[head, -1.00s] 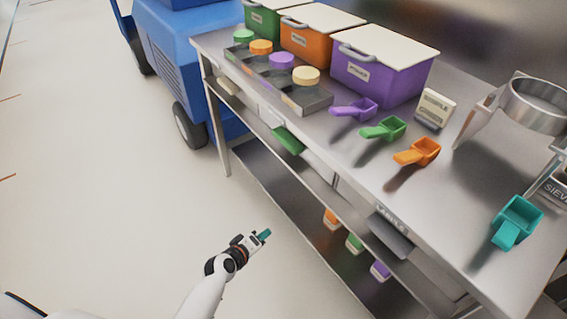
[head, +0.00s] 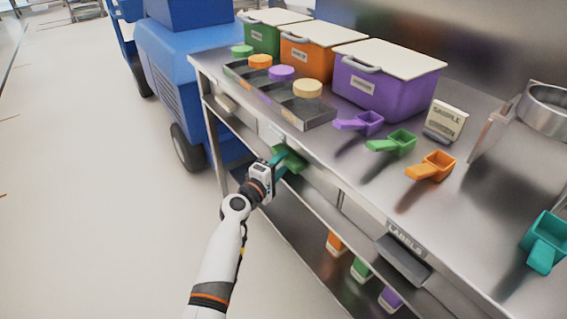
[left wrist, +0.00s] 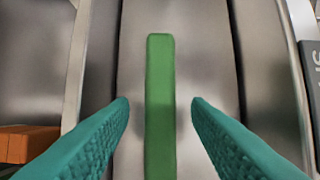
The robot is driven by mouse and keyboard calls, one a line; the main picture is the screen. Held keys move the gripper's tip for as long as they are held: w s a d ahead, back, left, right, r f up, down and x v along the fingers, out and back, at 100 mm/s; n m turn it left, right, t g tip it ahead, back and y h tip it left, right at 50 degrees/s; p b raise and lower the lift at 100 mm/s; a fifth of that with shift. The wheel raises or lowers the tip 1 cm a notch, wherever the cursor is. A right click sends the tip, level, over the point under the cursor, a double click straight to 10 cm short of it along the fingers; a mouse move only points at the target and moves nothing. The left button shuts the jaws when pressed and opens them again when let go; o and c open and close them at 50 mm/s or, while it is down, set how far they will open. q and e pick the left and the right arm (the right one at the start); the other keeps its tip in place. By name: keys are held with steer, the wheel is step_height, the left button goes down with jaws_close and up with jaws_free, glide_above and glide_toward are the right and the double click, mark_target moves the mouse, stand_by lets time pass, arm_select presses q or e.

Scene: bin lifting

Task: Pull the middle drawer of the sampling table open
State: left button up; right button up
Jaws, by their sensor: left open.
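The steel sampling table (head: 440,215) runs diagonally across the head view, with drawers under its top. The middle drawer's green handle (head: 292,158) sticks out from the table's front. In the left wrist view the green handle (left wrist: 160,110) stands upright as a bar against the steel drawer front. My left gripper (head: 280,162) is at this handle, with teal fingers. In the left wrist view its fingers (left wrist: 158,108) are open, one on each side of the handle, with gaps visible. The drawer looks shut. My right gripper is not in view.
Scoops, a tray and lidded bins, such as the purple bin (head: 385,85), stand on top. A blue machine (head: 190,80) stands at the back left. The floor at left is clear.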

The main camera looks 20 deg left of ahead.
arm_select(q)
steer(key=shift+x, duration=1)
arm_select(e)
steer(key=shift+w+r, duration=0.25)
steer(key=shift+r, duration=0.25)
arm_select(q)
steer(key=shift+c, duration=0.2)
jaws_close()
steer(key=shift+s+f, duration=0.1)
steer(key=shift+s, duration=0.05)
